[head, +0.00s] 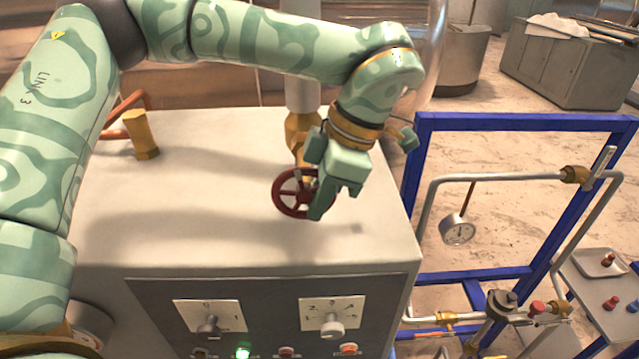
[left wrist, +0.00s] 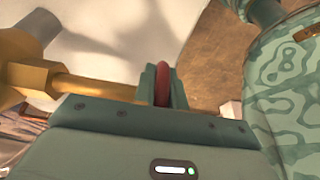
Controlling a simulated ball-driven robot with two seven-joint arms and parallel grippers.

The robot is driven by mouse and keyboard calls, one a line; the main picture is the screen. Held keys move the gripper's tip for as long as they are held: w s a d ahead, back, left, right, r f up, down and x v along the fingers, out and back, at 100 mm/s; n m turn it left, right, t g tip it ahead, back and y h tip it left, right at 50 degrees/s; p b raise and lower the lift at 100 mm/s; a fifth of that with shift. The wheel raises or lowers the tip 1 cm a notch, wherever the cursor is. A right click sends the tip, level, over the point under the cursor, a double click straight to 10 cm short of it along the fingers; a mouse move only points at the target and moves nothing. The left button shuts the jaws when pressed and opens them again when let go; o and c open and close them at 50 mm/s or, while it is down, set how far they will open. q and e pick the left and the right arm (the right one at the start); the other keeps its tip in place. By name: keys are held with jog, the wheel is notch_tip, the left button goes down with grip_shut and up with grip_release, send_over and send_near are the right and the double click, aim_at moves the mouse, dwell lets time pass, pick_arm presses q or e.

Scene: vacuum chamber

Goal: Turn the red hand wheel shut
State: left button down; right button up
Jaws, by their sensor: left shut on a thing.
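The red hand wheel (head: 283,197) is a dark red spoked ring in front of a brass valve body (head: 300,130) on a pale pipe, above the top of the cabinet. My left gripper (head: 328,200) reaches down over the wheel's right side and hides part of it. In the left wrist view the gripper's fingers (left wrist: 162,88) are shut on the wheel's rim (left wrist: 162,85), which shows edge-on between them. The brass stem (left wrist: 90,86) runs in from the left there. My right gripper is in neither view.
The pale cabinet (head: 180,220) has a dark front panel with two knobs and a lit green lamp (head: 243,351). At right a blue frame (head: 520,121) carries pipes and a pressure gauge (head: 458,230). A brass fitting (head: 141,135) stands on the cabinet's left side.

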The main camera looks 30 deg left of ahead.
pick_arm(q)
jog(key=shift+f+g+y, duration=0.2)
jog(key=shift+g+y, duration=0.1)
jog(key=c, duration=1.4)
grip_release()
jog(key=shift+c, duration=0.2)
